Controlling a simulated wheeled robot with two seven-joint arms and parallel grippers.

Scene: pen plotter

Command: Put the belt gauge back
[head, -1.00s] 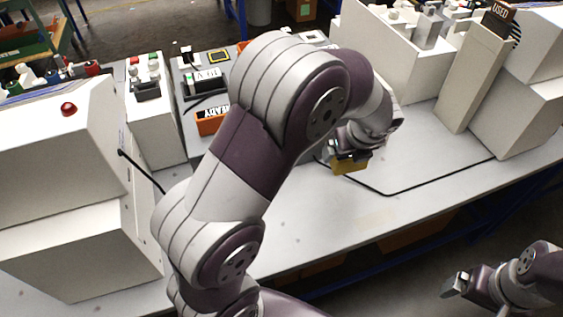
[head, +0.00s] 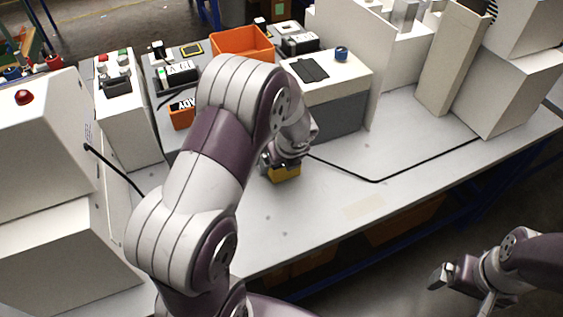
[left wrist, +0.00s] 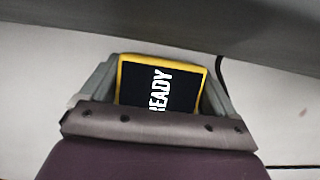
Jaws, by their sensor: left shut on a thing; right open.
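The belt gauge, a yellow block (head: 285,174), is in my left gripper (head: 281,162) above the grey bench top (head: 330,222), in the middle of the head view. In the left wrist view its dark face (left wrist: 158,88) reads READY inside a yellow rim, between the fingers of my left gripper (left wrist: 160,90). The gripper is shut on it. A gap to the bench cannot be judged. A grey unit with a white label (head: 178,74) ending in letters like GE stands at the back left. My right gripper (head: 439,277) is open and empty, off the bench's front edge.
An orange bin (head: 240,44) and a white-and-grey box (head: 345,88) stand behind my left arm. A black cable (head: 375,181) lies on the bench. The front right is clear.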

